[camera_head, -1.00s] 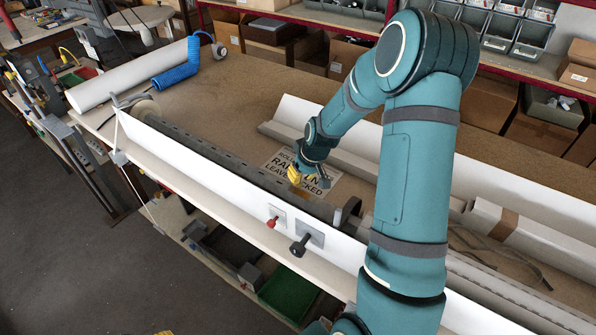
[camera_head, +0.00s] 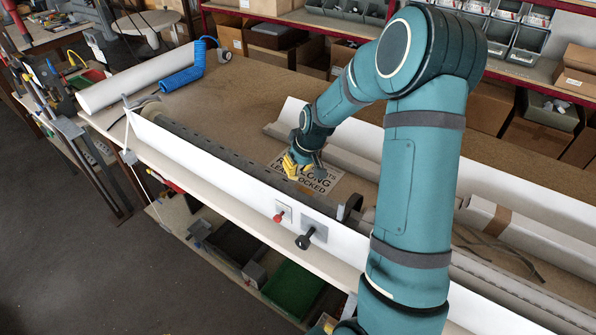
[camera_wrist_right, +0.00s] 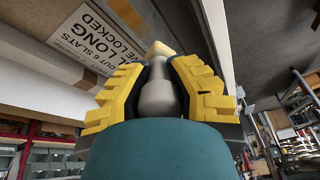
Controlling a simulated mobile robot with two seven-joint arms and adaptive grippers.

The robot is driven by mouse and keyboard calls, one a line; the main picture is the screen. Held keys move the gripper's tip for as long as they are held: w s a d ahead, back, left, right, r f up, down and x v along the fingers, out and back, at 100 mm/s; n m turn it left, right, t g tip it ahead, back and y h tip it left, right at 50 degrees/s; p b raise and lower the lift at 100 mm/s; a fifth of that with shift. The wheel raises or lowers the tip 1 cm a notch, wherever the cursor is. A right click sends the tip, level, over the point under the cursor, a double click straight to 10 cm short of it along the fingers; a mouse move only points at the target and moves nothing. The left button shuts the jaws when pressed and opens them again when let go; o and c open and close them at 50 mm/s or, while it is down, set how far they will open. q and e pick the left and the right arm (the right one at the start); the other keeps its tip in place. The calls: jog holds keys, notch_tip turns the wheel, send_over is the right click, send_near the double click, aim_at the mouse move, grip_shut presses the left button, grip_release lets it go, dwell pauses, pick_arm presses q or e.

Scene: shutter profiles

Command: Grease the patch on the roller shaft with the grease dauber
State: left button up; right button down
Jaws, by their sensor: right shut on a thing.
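The roller shaft (camera_head: 222,152) is a long dark grey bar with a row of slots, lying behind a long white panel on the bench. I cannot make out the patch on it. My right gripper (camera_head: 293,164) is over the shaft near its middle. In the right wrist view its yellow fingers are shut on the grease dauber (camera_wrist_right: 157,92), which has a grey rounded handle and a pale yellow tip (camera_wrist_right: 159,48). The tip points away from the wrist; I cannot tell whether it touches the shaft. My left gripper is not identifiable in these views.
The white panel (camera_head: 190,152) runs along the bench's front edge, with a red knob (camera_head: 279,217) and a black knob (camera_head: 304,241) on it. A blue coiled hose (camera_head: 182,78) lies at the back left. Bare bench (camera_head: 255,98) shows behind.

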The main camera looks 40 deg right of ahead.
jog(key=shift+r, duration=1.25)
